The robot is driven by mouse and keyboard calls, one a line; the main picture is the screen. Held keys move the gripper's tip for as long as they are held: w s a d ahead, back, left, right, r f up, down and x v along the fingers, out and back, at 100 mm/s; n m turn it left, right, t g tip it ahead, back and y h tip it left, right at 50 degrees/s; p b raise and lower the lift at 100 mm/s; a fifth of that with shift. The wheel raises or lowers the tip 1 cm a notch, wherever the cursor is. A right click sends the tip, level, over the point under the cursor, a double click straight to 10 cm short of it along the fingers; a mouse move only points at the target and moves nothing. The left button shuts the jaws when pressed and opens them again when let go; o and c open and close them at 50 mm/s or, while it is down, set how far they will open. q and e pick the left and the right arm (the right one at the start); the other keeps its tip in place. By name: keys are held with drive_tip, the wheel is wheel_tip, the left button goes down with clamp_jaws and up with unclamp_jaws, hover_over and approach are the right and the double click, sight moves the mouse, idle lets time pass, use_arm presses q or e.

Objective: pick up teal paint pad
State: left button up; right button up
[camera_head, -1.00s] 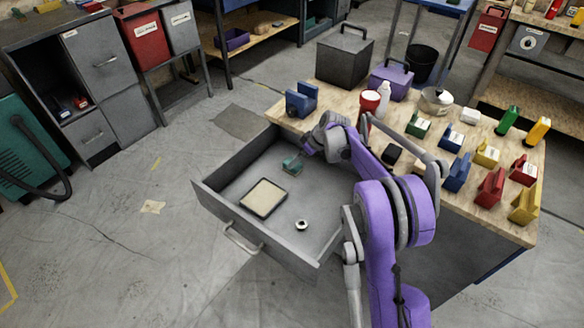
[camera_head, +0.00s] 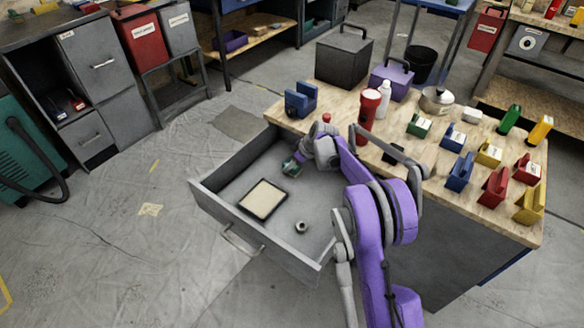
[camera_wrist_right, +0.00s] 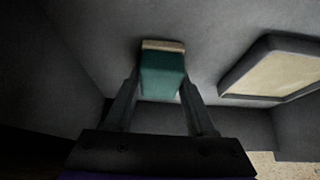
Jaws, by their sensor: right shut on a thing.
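The teal paint pad (camera_head: 290,168) is inside the open grey drawer (camera_head: 212,204), near its back right corner. In the right wrist view the teal pad (camera_wrist_right: 162,76) sits between the two fingers, with a pale strip along its far edge. My right gripper (camera_wrist_right: 162,92) is shut on the pad. In the head view my right gripper (camera_head: 297,160) reaches down into the drawer from the right, and my wrist partly hides it. I cannot tell whether the pad is clear of the drawer floor. My left gripper is not in view.
A cream pad in a dark tray (camera_head: 263,199) and a small round ring (camera_head: 301,227) lie in the drawer. The drawer walls surround the gripper.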

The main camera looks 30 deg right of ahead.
clamp_jaws()
wheel_tip(320, 180, up, 18)
drive_tip(key=p, duration=0.4)
drive_tip(key=shift+o, duration=1.8)
unclamp_jaws()
drive_tip(key=c, duration=0.6)
